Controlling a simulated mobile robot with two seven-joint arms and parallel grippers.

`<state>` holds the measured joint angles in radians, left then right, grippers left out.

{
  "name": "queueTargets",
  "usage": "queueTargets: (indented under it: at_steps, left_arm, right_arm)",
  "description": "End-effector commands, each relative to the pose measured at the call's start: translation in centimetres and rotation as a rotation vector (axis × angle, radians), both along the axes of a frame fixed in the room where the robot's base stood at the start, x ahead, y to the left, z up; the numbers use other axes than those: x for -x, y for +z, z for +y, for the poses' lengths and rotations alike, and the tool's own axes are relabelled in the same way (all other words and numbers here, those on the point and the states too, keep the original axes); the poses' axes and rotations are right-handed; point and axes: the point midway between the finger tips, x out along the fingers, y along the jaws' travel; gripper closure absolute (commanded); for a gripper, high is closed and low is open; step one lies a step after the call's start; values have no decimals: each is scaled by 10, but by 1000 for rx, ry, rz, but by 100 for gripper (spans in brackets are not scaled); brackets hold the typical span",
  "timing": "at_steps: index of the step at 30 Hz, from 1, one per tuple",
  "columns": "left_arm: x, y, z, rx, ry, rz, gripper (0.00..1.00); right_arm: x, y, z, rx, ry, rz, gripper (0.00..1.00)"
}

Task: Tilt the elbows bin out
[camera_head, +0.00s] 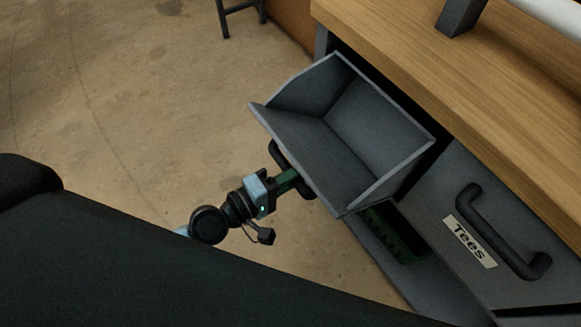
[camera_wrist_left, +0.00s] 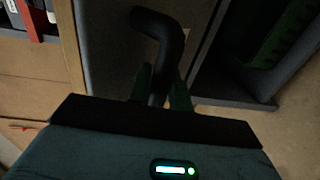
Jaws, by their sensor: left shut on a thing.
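A grey bin (camera_head: 331,135) under the bench top is tilted out, its open top facing up and its inside empty. Its label is hidden, so I cannot read whether it is the elbows bin. Its dark handle (camera_head: 277,154) is on the front, partly hidden behind my gripper. My left gripper (camera_head: 290,180) is shut on this handle, with its green fingers on either side of the bar. In the left wrist view the curved handle (camera_wrist_left: 164,32) runs down between the fingers (camera_wrist_left: 160,88). My right gripper is in neither view.
A bin with a "Tees" label (camera_head: 470,241) and black handle (camera_head: 507,236) sits upright at the right. A wooden bench top (camera_head: 440,75) overhangs the bins. The floor (camera_head: 130,120) at the left is clear.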

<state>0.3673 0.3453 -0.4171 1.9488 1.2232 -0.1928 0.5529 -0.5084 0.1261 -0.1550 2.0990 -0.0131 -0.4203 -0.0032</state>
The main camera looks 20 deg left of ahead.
Motion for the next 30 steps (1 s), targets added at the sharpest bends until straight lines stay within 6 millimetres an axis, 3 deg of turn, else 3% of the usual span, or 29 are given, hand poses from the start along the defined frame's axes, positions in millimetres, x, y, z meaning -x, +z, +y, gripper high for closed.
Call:
queueTargets:
  at_steps: [19,20,23,30]
  left_arm:
    - [3,-11,-2,-8,0,7,100]
    - [3,-11,-2,-8,0,7,76]
    - [3,-10,-2,-6,-1,7,63]
    - [2,-7,-3,-3,0,2,61]
  right_arm:
    - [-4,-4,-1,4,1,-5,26]
    - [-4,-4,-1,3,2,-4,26]
    - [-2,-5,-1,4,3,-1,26]
    - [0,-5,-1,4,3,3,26]
